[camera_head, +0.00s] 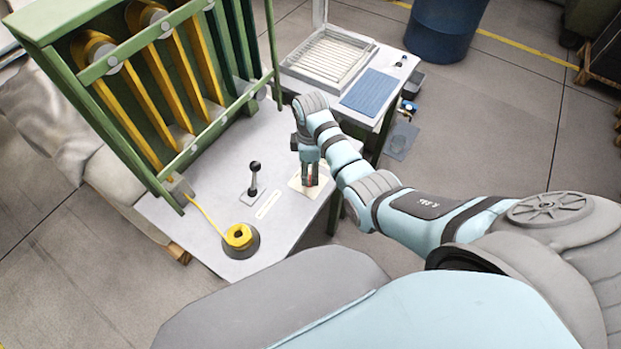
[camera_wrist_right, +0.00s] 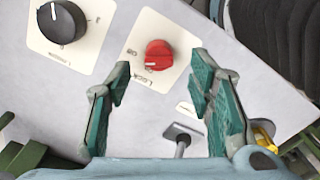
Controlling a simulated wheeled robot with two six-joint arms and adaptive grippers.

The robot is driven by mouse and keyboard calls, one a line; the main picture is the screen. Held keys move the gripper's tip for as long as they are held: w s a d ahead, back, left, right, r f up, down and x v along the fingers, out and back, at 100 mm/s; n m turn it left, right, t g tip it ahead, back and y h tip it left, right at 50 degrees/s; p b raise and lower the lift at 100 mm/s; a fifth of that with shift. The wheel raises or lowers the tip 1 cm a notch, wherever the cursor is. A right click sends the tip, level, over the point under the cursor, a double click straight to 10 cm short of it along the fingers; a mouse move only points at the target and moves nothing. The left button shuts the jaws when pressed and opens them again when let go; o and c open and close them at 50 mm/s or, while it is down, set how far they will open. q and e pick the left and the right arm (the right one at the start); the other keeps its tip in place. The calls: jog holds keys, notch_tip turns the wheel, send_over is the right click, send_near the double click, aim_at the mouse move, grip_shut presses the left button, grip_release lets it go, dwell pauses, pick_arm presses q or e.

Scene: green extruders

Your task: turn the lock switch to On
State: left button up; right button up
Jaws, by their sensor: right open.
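The lock switch is a red round knob (camera_wrist_right: 159,54) on a cream plate (camera_wrist_right: 138,30) with the word LOCK beside it in the right wrist view. A pale mark shows at the knob's lower left; the small position labels are too small to read. My right gripper (camera_wrist_right: 160,68) is open, its two green-padded fingers on either side of the knob in the picture, and nothing is held. Whether the fingers touch the knob cannot be told. In the head view my right gripper (camera_head: 311,176) points down over the cream plate (camera_head: 296,184). My left gripper is not in view.
A black knob (camera_wrist_right: 62,22) sits on another plate close by. A green frame with yellow bars (camera_head: 145,85) rises behind. A side table holds a wire tray (camera_head: 328,58).

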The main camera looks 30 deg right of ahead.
aim_at(310, 176)
notch_tip(310, 176, down, 5)
jog(key=shift+w+r+b, duration=0.1)
jog(key=shift+r+b, duration=0.05)
jog(key=shift+b, duration=0.4)
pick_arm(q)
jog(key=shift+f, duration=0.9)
pick_arm(e)
jog(key=shift+r, duration=0.1)
jog(key=shift+c, duration=1)
grip_shut()
